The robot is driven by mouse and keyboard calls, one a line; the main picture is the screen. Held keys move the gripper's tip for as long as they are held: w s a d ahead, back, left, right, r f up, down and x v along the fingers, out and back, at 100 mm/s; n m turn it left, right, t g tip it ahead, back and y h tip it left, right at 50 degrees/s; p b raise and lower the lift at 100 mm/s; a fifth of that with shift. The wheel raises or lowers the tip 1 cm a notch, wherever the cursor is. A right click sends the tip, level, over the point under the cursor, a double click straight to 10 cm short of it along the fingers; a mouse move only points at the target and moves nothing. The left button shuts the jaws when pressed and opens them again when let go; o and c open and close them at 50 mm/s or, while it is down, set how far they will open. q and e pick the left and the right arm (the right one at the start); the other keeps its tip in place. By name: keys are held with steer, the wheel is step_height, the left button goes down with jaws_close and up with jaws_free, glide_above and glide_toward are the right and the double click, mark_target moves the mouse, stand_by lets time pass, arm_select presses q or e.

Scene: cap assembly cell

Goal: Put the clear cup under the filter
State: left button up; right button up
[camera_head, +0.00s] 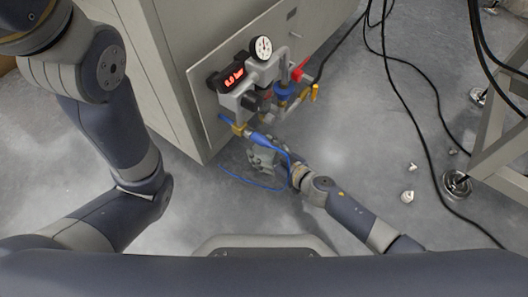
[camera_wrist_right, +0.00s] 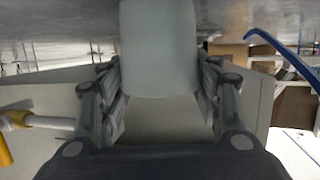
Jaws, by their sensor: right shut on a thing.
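My right gripper (camera_head: 264,156) is below the air unit on the cabinet's side, reaching in from the lower right. In the right wrist view its fingers (camera_wrist_right: 160,88) are on both sides of a pale, smooth, rounded piece, the clear cup (camera_wrist_right: 158,48), and hold it. I cannot make out the cup in the head view. The air unit (camera_head: 243,100) has a grey body, a round gauge (camera_head: 261,48) and a red digital display (camera_head: 234,76). Which part is the filter is hard to tell from above. My left arm is at the left; its gripper is out of view.
A blue hose (camera_head: 262,187) loops around my right gripper. A red valve handle (camera_head: 299,70) and a yellow handle (camera_head: 314,93) stick out beside the unit. Small fittings (camera_head: 408,196) lie on the floor at the right. Black cables (camera_head: 425,125) and a metal frame (camera_head: 500,130) stand beyond.

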steer(key=o, duration=0.9)
steer(key=shift+s+r, duration=0.1)
steer(key=p+v, duration=0.5)
steer(key=v, duration=0.7)
steer(key=shift+p, duration=0.4)
